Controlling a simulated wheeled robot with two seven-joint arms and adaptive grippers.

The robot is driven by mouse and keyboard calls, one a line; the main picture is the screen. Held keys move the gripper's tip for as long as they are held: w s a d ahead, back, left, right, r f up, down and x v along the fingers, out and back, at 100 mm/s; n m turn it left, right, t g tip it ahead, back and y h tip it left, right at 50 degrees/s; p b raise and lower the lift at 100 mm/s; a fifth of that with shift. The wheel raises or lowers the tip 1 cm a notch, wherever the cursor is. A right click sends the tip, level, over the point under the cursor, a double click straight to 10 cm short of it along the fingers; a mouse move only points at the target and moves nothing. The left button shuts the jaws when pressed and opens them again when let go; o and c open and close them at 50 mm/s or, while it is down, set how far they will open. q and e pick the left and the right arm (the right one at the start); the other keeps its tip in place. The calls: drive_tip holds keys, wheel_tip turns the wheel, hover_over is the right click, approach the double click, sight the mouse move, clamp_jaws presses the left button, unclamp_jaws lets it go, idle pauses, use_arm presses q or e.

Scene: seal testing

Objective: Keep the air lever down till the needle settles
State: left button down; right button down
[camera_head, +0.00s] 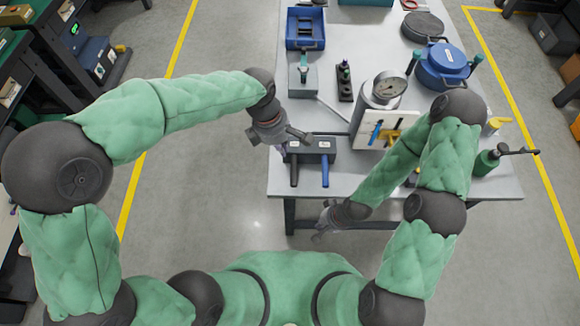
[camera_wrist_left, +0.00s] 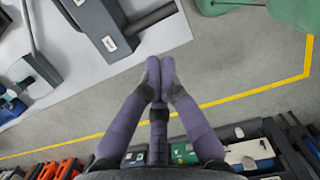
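A dark grey block (camera_head: 318,146) with white labels sits at the table's near left edge. A black-handled lever (camera_head: 294,172) and a blue-handled lever (camera_head: 325,172) stick out over the edge; I cannot tell which is the air lever. In the left wrist view the block (camera_wrist_left: 93,22) and one dark lever (camera_wrist_left: 150,18) show. My left gripper (camera_wrist_left: 160,64) has its purple fingertips together, with nothing between them, beside the block and apart from that lever. The round gauge (camera_head: 388,86) faces up; its needle is too small to read. My right gripper (camera_head: 320,224) hangs before the table's front edge, fingers unclear.
A white panel (camera_head: 383,130) with blue and yellow tools stands before the gauge. A blue pot (camera_head: 442,66), blue bin (camera_head: 305,30), grey box (camera_head: 303,80) and green valve-like item (camera_head: 487,161) crowd the table (camera_head: 340,185). Floor (camera_head: 210,205) to the left is clear.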

sight(293, 176)
use_arm(q)
drive_tip(key=d+f+b, duration=0.1)
drive_tip(key=f, duration=0.3)
drive_tip(key=d+f+b, duration=0.1)
drive_tip(key=f, duration=0.4)
drive_tip(key=f+b, duration=0.2)
drive_tip(key=f, duration=0.2)
drive_tip(key=shift+d+f, duration=0.4)
